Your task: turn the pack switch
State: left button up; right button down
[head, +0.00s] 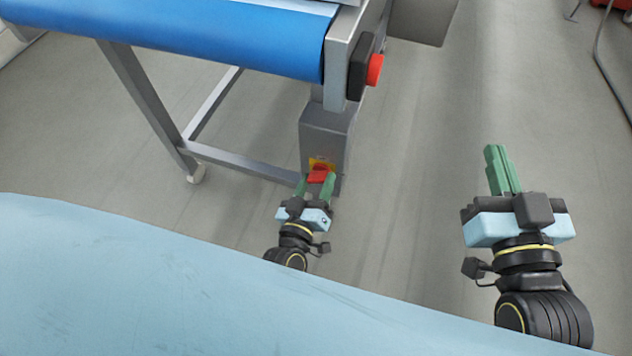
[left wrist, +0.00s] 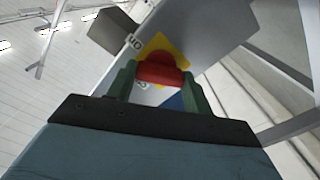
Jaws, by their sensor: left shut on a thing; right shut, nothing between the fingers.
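The pack switch is a red knob (head: 318,175) on a yellow plate (head: 321,163), low on a grey box (head: 327,130) under the conveyor's end. My left gripper (head: 316,183) is at the knob, with one green finger on each side, shut on it. In the left wrist view, the red knob (left wrist: 158,71) lies between the green fingers (left wrist: 160,86). The yellow plate (left wrist: 163,47) shows behind it, with small markings partly hidden. My right gripper (head: 496,160) is shut and empty, over open floor to the right.
The blue conveyor belt (head: 200,38) runs above left on a grey metal frame (head: 150,100). A red button (head: 375,69) on a black housing sticks out at the conveyor's end. The grey floor (head: 420,200) between my grippers is clear. A cable (head: 603,70) lies at the far right.

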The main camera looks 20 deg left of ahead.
pick_arm(q)
jog(key=n, duration=0.4)
jog(key=shift+n, duration=0.8)
jog(key=o, duration=1)
jog(key=shift+s, duration=0.1)
